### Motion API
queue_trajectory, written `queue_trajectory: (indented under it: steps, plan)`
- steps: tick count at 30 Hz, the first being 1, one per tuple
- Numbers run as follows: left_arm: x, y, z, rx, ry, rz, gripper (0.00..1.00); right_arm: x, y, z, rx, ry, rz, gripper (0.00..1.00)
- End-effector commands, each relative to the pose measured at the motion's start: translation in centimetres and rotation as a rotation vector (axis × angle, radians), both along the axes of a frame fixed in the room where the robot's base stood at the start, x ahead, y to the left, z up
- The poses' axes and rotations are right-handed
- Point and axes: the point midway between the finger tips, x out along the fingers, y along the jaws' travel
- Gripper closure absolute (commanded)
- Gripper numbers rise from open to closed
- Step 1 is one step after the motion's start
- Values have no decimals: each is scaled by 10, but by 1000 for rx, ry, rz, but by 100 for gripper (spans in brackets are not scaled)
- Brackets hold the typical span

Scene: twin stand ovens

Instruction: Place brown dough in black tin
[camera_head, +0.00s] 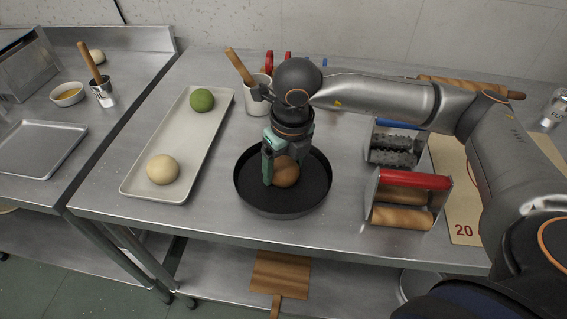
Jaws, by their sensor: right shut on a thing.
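The brown dough (287,173) is a round ball, partly covered by the fingers of my right gripper (279,170). That gripper points down and is shut on the dough, inside the outline of the round black tin (308,204). I cannot tell whether the dough touches the tin's floor. The tin stands on the steel table, with bare black floor showing to the right and front of the dough. My left gripper is not in view.
A long pale tray (187,137) left of the tin holds a cream dough ball (163,169) and a green one (202,100). A white utensil cup (257,93) stands behind. A red-handled roller (411,196) and a blue-handled spiked roller (395,147) stand at right.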

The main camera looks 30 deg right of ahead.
Motion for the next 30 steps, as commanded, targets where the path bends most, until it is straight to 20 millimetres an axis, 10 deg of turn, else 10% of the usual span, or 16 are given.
queue_trajectory:
  steps: [11, 12, 17, 30]
  plan:
    - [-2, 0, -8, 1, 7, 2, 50, 0, 0, -6, 0, -1, 0, 52]
    - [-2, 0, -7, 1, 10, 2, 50, 0, 0, -5, 0, -1, 0, 18]
    - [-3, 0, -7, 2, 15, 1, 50, 0, 0, -4, 0, -1, 0, 0]
    - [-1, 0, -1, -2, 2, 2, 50, -1, 1, 12, 2, -5, 0, 0]
